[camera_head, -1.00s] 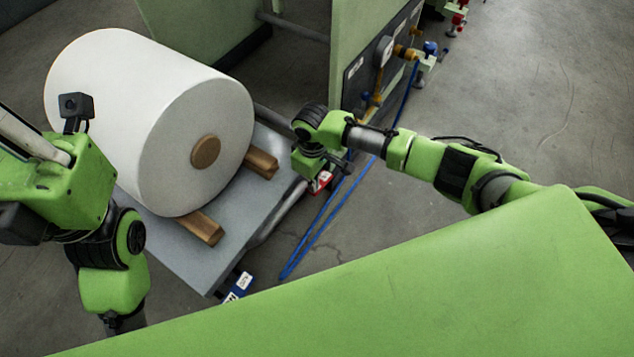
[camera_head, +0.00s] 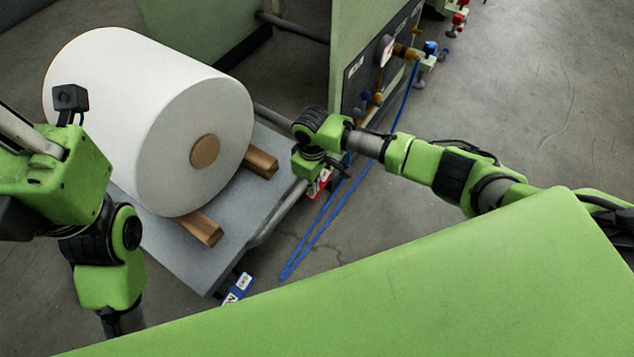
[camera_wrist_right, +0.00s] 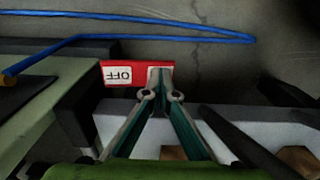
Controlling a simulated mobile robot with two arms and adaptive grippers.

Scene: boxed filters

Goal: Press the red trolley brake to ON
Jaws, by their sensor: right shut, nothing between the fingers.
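The red trolley brake (camera_head: 318,186) is at the right edge of the grey trolley (camera_head: 262,170), mostly hidden behind my right wrist in the head view. In the right wrist view the red brake (camera_wrist_right: 138,67) shows a white label reading OFF, upside down. My right gripper (camera_wrist_right: 160,75) is shut and empty, with its fingertips over the right end of the red brake; I cannot tell whether they touch.
A large white roll (camera_head: 150,115) rests on wooden chocks (camera_head: 200,229) on the trolley. A blue pedal with a white label (camera_head: 238,287) sits at the trolley's near corner. A blue hose (camera_head: 318,226) lies on the floor to the right. A green machine panel (camera_head: 365,70) stands behind.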

